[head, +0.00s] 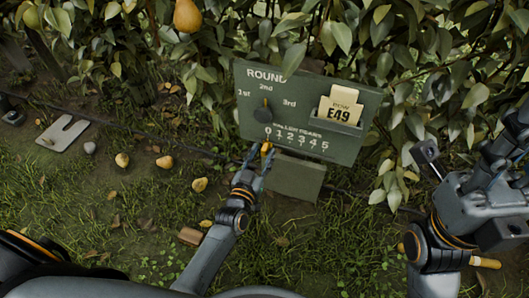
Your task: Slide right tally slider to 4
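A dark green board (245,82) stands tilted at the foot of the hedge. Its lower edge carries a tally scale (297,138) marked 0 to 5, the only scale I can make out. A small orange piece (267,147), seemingly the slider, sits below the 0 end. My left gripper (259,158) is at this piece, its fingers pointing up at the board. The fingers look spread, but whether they grip the piece is unclear. My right gripper (484,178) is at the right edge, away from the board; its fingertips are hard to make out.
The board has a dark round knob (263,111) amid 1st, 2nd and 3rd, and a holder with a cream card (338,112) reading E49. Several pears lie on the grass at left, including one (199,184). A metal plate (62,133) lies farther left. Leaves crowd the board's right side.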

